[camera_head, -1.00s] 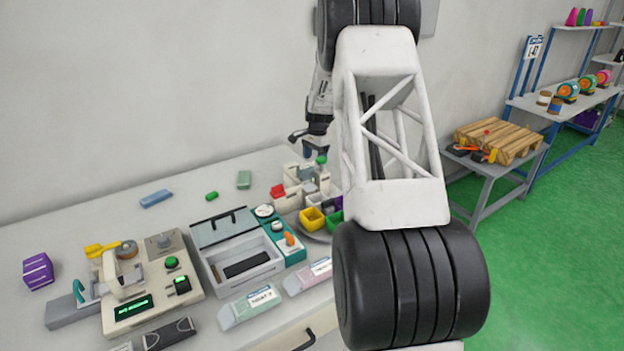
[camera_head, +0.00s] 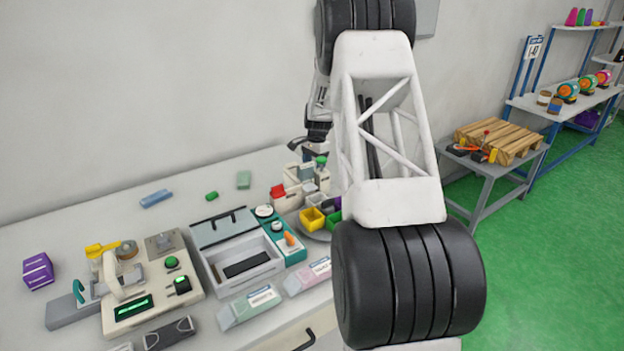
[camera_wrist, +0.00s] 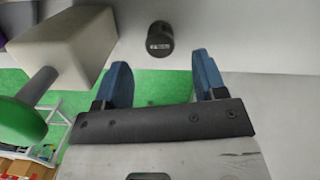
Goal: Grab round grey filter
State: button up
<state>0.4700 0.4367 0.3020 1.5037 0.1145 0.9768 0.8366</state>
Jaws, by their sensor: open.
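In the wrist view a small dark grey round piece (camera_wrist: 159,39) with a white label on its face stands on the pale surface; it appears to be the round grey filter. My gripper (camera_wrist: 163,75) is open, with its two blue fingers apart and nothing between them. The round piece is beyond the fingertips, roughly centred across the gap and not touched. In the head view my gripper (camera_head: 316,150) is at the back right of the bench, partly hidden by my arm. I cannot make out the filter there.
In the wrist view a beige block (camera_wrist: 75,42) and a green-topped knob (camera_wrist: 22,118) are close on the left. The back left of the bench is mostly clear.

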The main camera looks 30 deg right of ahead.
jog(key=shift+a+f, duration=0.2)
jog(key=shift+f, duration=1.1)
jog(key=shift+a+f, duration=0.2)
jog(key=shift+f, duration=1.05)
jog(key=shift+c, duration=0.3)
jog(key=c, duration=0.9)
jog(key=shift+r, duration=0.2)
jog(key=shift+c, duration=0.2)
jog(key=shift+r, duration=4.85)
